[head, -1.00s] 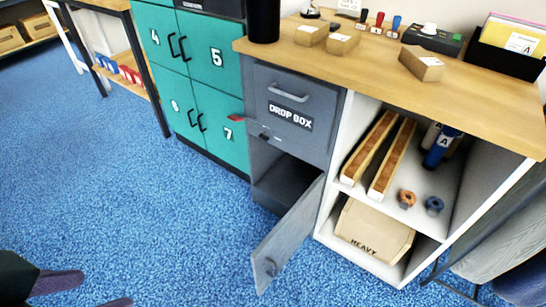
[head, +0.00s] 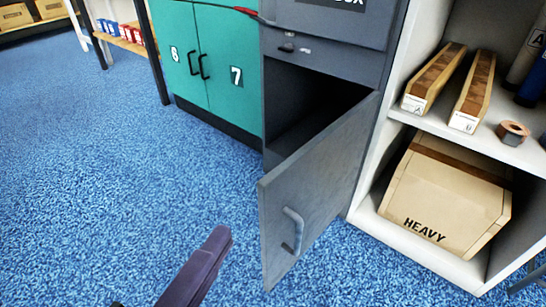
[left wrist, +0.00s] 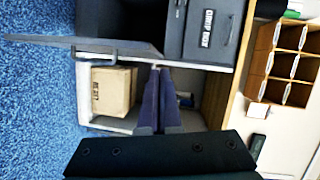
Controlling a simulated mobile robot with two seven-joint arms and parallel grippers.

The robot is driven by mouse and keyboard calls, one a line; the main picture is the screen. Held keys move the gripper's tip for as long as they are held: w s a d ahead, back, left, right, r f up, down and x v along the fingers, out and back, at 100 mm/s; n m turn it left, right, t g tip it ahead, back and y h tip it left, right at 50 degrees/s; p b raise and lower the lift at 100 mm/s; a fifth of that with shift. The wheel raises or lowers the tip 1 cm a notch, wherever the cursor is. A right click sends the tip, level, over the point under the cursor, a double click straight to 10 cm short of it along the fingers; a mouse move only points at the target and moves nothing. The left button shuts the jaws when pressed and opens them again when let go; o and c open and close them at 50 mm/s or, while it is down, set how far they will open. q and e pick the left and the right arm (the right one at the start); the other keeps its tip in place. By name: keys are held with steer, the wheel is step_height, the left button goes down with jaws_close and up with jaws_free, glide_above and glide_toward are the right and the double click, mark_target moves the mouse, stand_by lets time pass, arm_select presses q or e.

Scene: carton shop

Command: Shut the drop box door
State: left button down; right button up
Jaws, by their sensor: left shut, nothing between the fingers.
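The drop box (head: 330,55) is a dark grey cabinet with a drawer-like upper front. Its lower grey door (head: 320,180) stands wide open, swung out to the front, showing the dark empty-looking inside. The door's bar handle (head: 293,230) faces right, toward the shelf. In the left wrist view the door (left wrist: 75,42) shows nearly edge-on. My left gripper (head: 220,238) is shut and empty, low in front and left of the door's free edge, apart from it in the head view. Its fingers (left wrist: 158,70) also show in the left wrist view. My right gripper is not in view.
Teal lockers (head: 215,50) stand left of the drop box. A white shelf unit (head: 450,258) on the right holds a box marked HEAVY (head: 450,195) and two long cartons (head: 472,92). Blue carpet (head: 110,170) is clear at left.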

mark_target(267, 207)
arm_select(q)
steer(key=s+d+f+m+h+b, duration=0.1)
steer(key=d+f+m+h+b, duration=0.1)
steer(key=d+f+m+b, duration=0.3)
steer(key=shift+n+t+h, duration=0.3)
steer(key=shift+n+h, duration=0.1)
steer(key=shift+n, duration=0.4)
steer(key=w+b, duration=0.1)
steer(key=w, duration=0.2)
steer(key=w+b, duration=0.1)
steer(key=w, duration=0.3)
steer(key=w+b, duration=0.1)
steer(key=w, duration=0.3)
steer(key=shift+a+f, duration=0.3)
steer(key=shift+w, duration=0.15)
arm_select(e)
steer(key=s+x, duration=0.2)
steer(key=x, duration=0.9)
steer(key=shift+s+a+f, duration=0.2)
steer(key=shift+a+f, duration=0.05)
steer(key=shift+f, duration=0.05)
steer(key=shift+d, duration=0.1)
arm_select(q)
steer(key=shift+a, duration=0.1)
